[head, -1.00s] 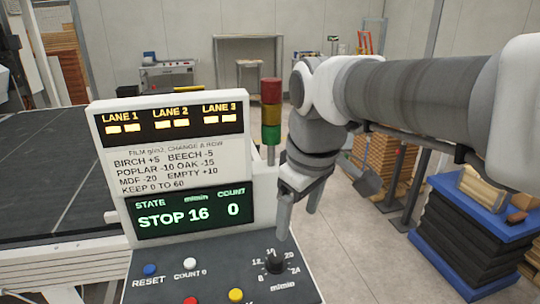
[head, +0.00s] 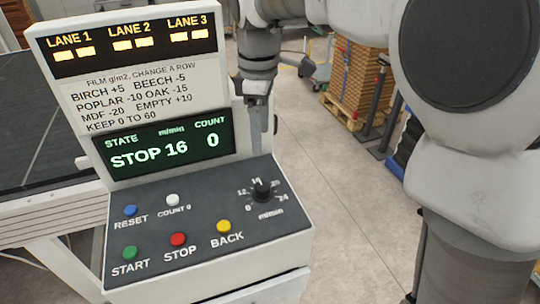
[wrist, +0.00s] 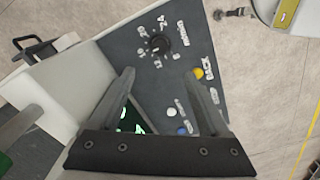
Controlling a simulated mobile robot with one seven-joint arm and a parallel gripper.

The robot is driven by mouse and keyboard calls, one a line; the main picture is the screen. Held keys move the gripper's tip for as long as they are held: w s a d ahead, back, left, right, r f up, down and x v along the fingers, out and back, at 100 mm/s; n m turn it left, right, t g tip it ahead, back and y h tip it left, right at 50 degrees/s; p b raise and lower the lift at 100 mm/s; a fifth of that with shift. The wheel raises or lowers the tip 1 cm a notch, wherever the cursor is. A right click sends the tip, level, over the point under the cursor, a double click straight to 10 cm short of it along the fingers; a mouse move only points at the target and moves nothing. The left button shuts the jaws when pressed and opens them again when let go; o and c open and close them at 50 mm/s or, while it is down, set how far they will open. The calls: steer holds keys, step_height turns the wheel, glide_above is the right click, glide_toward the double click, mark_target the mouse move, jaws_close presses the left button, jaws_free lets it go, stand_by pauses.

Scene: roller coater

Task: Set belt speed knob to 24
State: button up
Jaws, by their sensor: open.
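The belt speed knob (head: 262,190) is a small black dial with a printed scale in m/min, up to 24, at the right of the sloped console. Its pointer setting is too small to read surely. The display (head: 165,147) reads STOP, 16 m/min and count 0. My gripper (head: 258,142) hangs just above and behind the knob, apart from it. In the wrist view my gripper (wrist: 158,73) has its two fingers spread wide and empty, with the knob (wrist: 158,44) beyond the tips, roughly between them.
Green START (head: 130,252), red STOP (head: 178,239) and yellow BACK (head: 223,226) buttons line the console's front. Blue RESET (head: 130,210) and white COUNT 0 (head: 172,200) buttons sit left of the knob. The upright sign panel (head: 140,90) rises behind. Open floor (head: 350,220) lies right.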

mark_target(262, 186)
step_height(262, 186, down, 16)
steer(key=shift+r+b, duration=0.2)
steer(key=shift+b, duration=0.15)
jaws_close()
stand_by(0.4)
